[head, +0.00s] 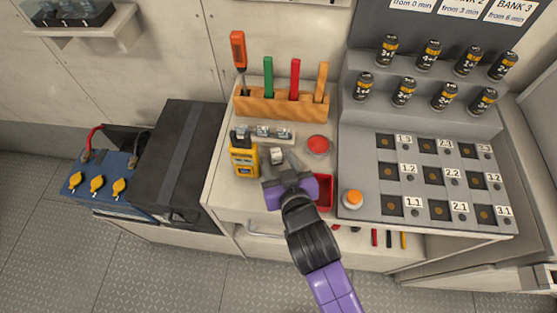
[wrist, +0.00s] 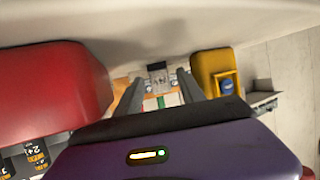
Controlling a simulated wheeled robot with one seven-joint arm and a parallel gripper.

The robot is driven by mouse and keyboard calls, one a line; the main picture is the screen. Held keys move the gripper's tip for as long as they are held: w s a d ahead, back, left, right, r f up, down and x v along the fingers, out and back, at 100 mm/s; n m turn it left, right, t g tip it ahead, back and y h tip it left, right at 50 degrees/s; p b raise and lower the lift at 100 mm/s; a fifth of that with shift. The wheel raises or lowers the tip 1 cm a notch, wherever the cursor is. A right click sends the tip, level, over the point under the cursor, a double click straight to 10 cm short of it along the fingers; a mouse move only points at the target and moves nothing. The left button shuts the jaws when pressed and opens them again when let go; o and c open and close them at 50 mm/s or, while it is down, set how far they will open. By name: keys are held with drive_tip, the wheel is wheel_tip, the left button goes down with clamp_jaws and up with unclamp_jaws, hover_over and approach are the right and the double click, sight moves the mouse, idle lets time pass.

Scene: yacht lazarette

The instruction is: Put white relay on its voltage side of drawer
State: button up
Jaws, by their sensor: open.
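A small whitish block, which looks like the white relay (head: 277,155), is on the counter just beyond my gripper (head: 280,168) in the head view. My gripper is open, with its fingers pointing toward the block; whether the block is between the fingertips is unclear. In the wrist view, a small grey block (wrist: 158,71) shows between the spread fingers (wrist: 160,92). More small relay-like blocks (head: 264,131) stand on a light strip behind. A yellow meter (head: 244,161) stands left of my gripper. A drawer handle (head: 265,231) shows on the cabinet front; no drawer interior or voltage marking is clearly visible.
A red bin (head: 324,193) is close right of my gripper and fills the left of the wrist view. A wooden tool rack (head: 282,106) stands behind. A red button (head: 317,145), an orange button (head: 352,198) and a numbered grey panel (head: 425,175) lie right.

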drive_tip(key=shift+r, duration=0.1)
drive_tip(key=v, duration=1.2)
drive_tip(key=shift+b, duration=0.3)
drive_tip(key=s+d+m+t+h, duration=0.1)
drive_tip(key=s+d+m+h, duration=0.1)
drive_tip(key=s+d, duration=1.4)
drive_tip(key=shift+s+m+t+h, duration=0.3)
drive_tip(key=shift+m+h, duration=0.1)
drive_tip(key=shift+h, duration=0.1)
drive_tip(key=shift+m+t+h, duration=0.3)
drive_tip(key=shift+m+h, duration=0.4)
drive_tip(key=shift+h, duration=0.2)
drive_tip(key=s+d+r, duration=0.2)
drive_tip(key=s, duration=0.1)
drive_tip(key=s+d+r, duration=0.1)
drive_tip(key=s, duration=0.1)
drive_tip(key=shift+s+d+r, duration=0.2)
drive_tip(key=shift+s+r, duration=0.05)
drive_tip(key=shift+r, duration=0.15)
drive_tip(key=shift+c, duration=1.1)
drive_tip(key=shift+w, duration=0.1)
